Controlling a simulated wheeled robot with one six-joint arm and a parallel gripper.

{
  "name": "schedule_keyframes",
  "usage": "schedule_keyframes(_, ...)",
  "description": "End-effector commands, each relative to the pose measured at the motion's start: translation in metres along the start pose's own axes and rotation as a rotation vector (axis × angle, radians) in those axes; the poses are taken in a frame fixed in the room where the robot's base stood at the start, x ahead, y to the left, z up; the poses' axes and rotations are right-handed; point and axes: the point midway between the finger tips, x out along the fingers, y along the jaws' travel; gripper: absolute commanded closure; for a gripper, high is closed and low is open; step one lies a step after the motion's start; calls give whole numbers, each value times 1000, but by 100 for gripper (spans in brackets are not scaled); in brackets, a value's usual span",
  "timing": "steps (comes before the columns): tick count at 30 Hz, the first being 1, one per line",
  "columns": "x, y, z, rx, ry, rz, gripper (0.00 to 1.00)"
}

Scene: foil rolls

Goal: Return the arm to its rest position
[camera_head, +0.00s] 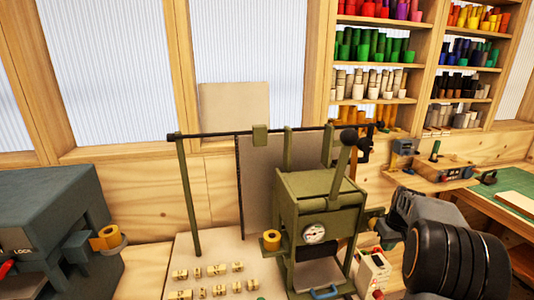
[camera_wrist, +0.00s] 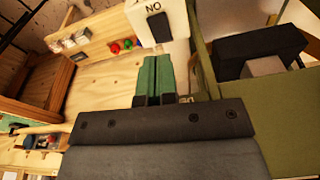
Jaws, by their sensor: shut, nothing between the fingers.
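In the head view my arm (camera_head: 450,245) is at the lower right, in front of the bench and right of the green press. Its gripper end is hidden there. In the wrist view my gripper (camera_wrist: 155,62) has its green fingers together, with nothing between them. A wooden surface lies beyond the fingertips. A gold foil roll (camera_head: 271,241) is on the left side of the press, and another gold roll (camera_head: 106,238) is on the grey machine at the left.
The olive-green press (camera_head: 318,195) with a dial stands close to my arm. A grey machine (camera_head: 50,225) is at the left. Small brass-coloured blocks (camera_head: 210,270) lie on the bench board. Shelves (camera_head: 385,62) of coloured rolls stand behind. A green mat (camera_head: 520,190) lies at the right.

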Motion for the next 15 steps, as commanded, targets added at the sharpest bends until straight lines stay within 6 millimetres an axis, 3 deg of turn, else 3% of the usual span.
schedule_keyframes(1, 13, -5, 13, 58, -35, -13, 100)
schedule_keyframes(4, 11, -26, 36, 164, -59, -8, 100)
schedule_keyframes(11, -25, -108, 85, 260, -31, 28, 100)
schedule_keyframes(15, -46, -160, 122, 251, 24, 43, 100)
